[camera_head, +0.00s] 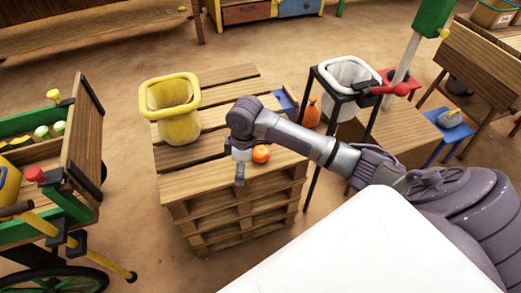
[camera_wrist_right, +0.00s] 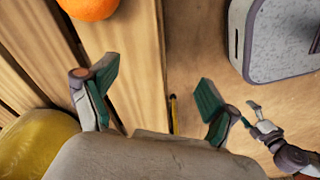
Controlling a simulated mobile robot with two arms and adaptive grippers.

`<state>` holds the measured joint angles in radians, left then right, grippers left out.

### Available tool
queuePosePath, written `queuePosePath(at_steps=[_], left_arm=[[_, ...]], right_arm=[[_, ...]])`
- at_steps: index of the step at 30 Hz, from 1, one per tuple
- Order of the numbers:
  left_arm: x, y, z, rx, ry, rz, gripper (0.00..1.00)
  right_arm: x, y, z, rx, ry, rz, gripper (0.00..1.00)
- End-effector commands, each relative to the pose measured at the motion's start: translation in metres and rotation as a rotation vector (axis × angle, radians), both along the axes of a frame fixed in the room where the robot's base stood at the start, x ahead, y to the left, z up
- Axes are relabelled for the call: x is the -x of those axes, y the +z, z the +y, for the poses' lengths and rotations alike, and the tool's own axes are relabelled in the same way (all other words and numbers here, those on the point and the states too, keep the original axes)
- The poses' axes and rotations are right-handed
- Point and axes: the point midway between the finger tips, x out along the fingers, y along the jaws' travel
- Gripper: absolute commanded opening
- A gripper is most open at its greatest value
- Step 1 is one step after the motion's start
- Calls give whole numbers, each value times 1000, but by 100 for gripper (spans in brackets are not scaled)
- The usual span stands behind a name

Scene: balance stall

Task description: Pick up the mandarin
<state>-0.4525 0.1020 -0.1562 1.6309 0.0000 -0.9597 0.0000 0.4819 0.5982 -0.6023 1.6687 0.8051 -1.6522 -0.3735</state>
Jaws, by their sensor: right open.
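The mandarin (camera_head: 261,154) is a small orange ball on top of the wooden pallet stack (camera_head: 185,187), near its front right edge. In the right wrist view the mandarin (camera_wrist_right: 90,8) is cut off by the top edge, ahead and left of the fingers. My right gripper (camera_head: 239,176) hangs just left of the mandarin at the pallets' front edge. In the right wrist view my right gripper (camera_wrist_right: 157,80) is open and empty, apart from the mandarin. What looks like my left gripper (camera_wrist_right: 256,120) shows small at the right wrist view's right side; its jaws are unclear.
A yellow bucket (camera_head: 178,128) stands on the pallets behind left of my gripper. Right of the pallets are an orange bottle (camera_head: 312,112) and a white bucket (camera_head: 349,75) in a black stand. A wooden cart (camera_head: 84,140) stands at left. Planks between bucket and mandarin are bare.

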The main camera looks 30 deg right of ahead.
Motion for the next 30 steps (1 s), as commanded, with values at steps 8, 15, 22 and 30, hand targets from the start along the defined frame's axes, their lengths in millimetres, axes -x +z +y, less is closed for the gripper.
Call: queuePosePath(at_steps=[8, 15, 22, 30], left_arm=[[18, -49, 2, -2, -4, 20, 100], [16, -52, 2, -1, -4, 14, 100], [1, -27, 0, 1, 0, -2, 100], [-7, -8, -1, 1, 2, -10, 100]], right_arm=[[-43, 78, -77, 65, 51, 67, 87], [-46, 84, -95, 64, 58, 94, 87], [-43, 37, -93, 63, 58, 93, 87], [-43, 12, -92, 63, 58, 90, 87]])
